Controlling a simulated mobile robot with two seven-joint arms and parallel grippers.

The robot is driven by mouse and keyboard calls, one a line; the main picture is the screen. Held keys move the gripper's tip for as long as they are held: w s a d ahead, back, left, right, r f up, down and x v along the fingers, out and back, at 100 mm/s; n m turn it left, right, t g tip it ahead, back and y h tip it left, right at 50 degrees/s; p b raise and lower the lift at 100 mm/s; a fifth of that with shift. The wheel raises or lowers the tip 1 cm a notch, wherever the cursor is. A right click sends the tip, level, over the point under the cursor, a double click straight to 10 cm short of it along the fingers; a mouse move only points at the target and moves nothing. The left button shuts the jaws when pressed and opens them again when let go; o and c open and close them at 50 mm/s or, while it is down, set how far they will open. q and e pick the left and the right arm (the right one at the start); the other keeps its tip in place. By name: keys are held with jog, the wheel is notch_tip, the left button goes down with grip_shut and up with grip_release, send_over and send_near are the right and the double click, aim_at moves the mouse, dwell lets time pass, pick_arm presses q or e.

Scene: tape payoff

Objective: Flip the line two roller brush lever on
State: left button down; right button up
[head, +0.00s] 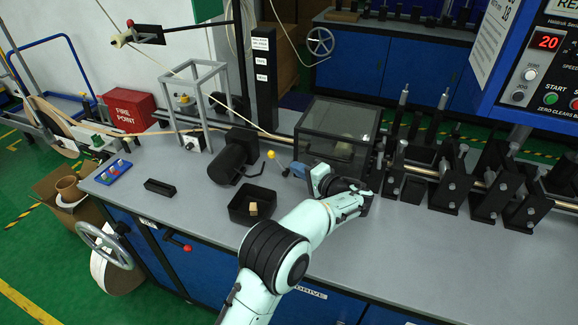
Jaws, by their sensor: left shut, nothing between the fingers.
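A small lever with a yellow ball knob (271,155) stands on the grey bench between a black motor-like cylinder (232,157) and a clear-topped dark box. I cannot read a label that names it as the line two roller brush lever. The fingertips are small and partly lost against dark parts. My right gripper is not in view.
A black tray (236,213) with a small tan block sits left of my forearm. The clear box (338,135) stands behind my gripper. Black roller stands (493,185) fill the right. A blue button panel (113,172) lies at the left. Bare bench lies at the front right.

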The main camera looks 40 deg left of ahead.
pick_arm(q)
jog(key=v, duration=0.5)
jog(key=shift+r, duration=0.15)
dwell(0.4)
